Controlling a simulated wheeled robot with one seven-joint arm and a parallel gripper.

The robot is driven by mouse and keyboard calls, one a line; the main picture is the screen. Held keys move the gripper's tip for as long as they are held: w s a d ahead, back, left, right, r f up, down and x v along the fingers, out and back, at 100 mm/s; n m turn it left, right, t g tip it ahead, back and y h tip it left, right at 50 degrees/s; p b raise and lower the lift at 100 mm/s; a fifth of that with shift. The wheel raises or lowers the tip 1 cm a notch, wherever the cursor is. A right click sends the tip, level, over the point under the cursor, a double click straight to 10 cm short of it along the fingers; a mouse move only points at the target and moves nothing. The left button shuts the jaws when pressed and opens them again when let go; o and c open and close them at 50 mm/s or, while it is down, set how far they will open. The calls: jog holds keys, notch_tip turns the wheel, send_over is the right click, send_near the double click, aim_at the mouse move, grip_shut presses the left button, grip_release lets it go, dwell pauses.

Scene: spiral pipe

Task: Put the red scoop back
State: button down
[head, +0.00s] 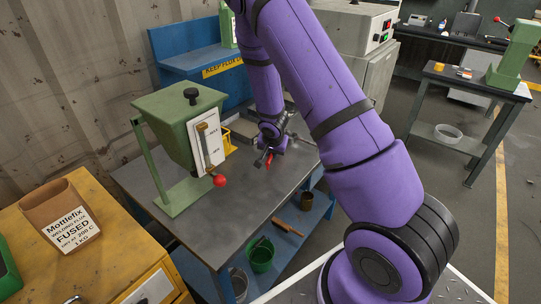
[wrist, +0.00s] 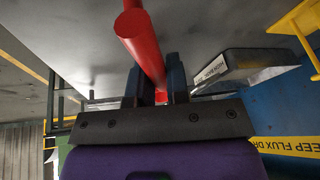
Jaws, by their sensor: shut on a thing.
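My gripper (head: 268,150) is over the far part of the grey-topped table (head: 250,205). In the wrist view my gripper (wrist: 160,95) is shut on the red handle (wrist: 143,45) of the scoop. A small bit of the red scoop (head: 268,161) shows below the fingers in the head view. The handle's end points away from my wrist, toward the tabletop side of the wrist view. The scoop's bowl is not clearly seen; fingers and gripper body hide it. A grey metal piece with a white label (wrist: 215,67) is beside the fingers in the wrist view.
A green hopper (head: 180,120) with a red ball-ended lever stands on the table's left. A yellow holder (head: 229,143) is behind it, near my gripper. A blue cabinet (head: 205,65) is at the back. The table's front middle is clear.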

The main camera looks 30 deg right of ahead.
jog(key=shift+f, duration=1.25)
jog(key=c, duration=1.1)
grip_release()
jog(key=shift+f, duration=0.1)
jog(key=s+a+r+n, duration=0.15)
jog(key=s+r, duration=0.35)
jog(key=r, duration=0.6)
jog(key=s+a+r+n, duration=0.1)
jog(key=s+a+r, duration=0.3)
jog(key=r, duration=0.7)
jog(key=s+a+r+n, duration=0.15)
jog(key=s+r, duration=0.35)
jog(key=r, duration=0.7)
jog(key=s+a+r+n+y, duration=0.1)
jog(key=s+a+r+n, duration=0.2)
jog(key=s, duration=0.6)
jog(key=s+a+r+n+t+y, duration=0.1)
jog(key=s+a+r+n, duration=0.1)
jog(key=s+r, duration=0.4)
jog(key=s+a, duration=0.1)
jog(key=s, duration=0.2)
jog(key=shift+s+a+n, duration=0.2)
jog(key=shift+s+n, duration=0.15)
jog(key=shift+n, duration=0.05)
